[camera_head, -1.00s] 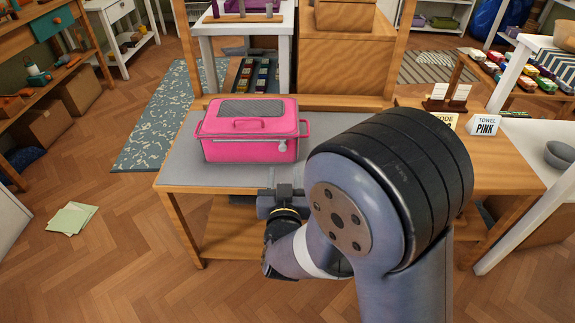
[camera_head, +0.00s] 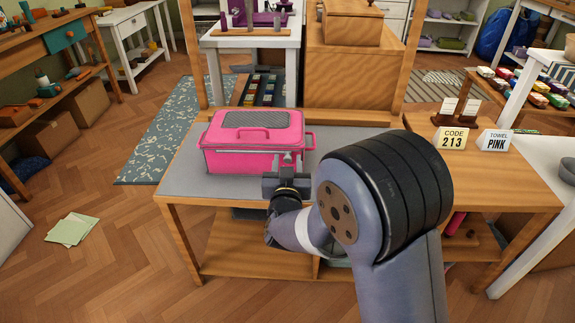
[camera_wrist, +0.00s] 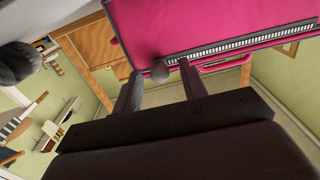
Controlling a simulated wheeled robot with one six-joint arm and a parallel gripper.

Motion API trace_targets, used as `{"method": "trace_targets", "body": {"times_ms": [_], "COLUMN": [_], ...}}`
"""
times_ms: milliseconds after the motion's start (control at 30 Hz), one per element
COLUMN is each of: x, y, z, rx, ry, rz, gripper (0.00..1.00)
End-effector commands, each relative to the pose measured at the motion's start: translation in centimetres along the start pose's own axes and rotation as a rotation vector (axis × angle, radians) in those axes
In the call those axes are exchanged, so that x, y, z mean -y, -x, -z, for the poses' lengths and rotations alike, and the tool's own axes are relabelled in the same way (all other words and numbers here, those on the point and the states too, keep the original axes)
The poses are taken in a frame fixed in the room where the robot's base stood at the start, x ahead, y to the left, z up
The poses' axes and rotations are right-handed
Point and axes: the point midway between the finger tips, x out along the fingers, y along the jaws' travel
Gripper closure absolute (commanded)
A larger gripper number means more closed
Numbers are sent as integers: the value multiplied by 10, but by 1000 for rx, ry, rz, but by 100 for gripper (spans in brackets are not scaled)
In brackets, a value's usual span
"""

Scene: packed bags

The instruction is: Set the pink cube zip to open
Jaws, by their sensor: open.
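The pink cube (camera_head: 252,140) is a boxy bag with a grey mesh lid panel and a pink top handle, standing on the grey-topped table. In the wrist view, its pink face (camera_wrist: 190,25) fills the upper part and a pale strip of zip teeth (camera_wrist: 240,42) runs right from the round grey zip pull (camera_wrist: 160,71). My gripper (camera_head: 290,160) is at the front right of the cube. In the wrist view, its open fingers stand either side of the pull, with a gap visible; contact cannot be told. In the head view, my gripper largely hides the pull.
The table's grey top (camera_head: 182,172) is clear left of the cube. A wooden box (camera_head: 350,78) is behind. My arm covers the table's front right.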

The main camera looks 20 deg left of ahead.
Motion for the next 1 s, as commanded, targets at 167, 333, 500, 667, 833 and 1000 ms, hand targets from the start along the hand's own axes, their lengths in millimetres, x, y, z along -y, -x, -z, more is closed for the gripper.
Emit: {"method": "trace_targets", "body": {"times_ms": [167, 333, 500, 667, 833, 1000], "x": [0, 0, 0, 0, 0, 0], "y": [-2, -2, -2, -2, -2, -2], "z": [0, 0, 0, 0, 0, 0], "rx": [0, 0, 0, 0, 0, 0], "ry": [0, 0, 0, 0, 0, 0], "rz": [0, 0, 0, 0, 0, 0], "gripper": [60, 64, 78, 91, 100, 100]}}
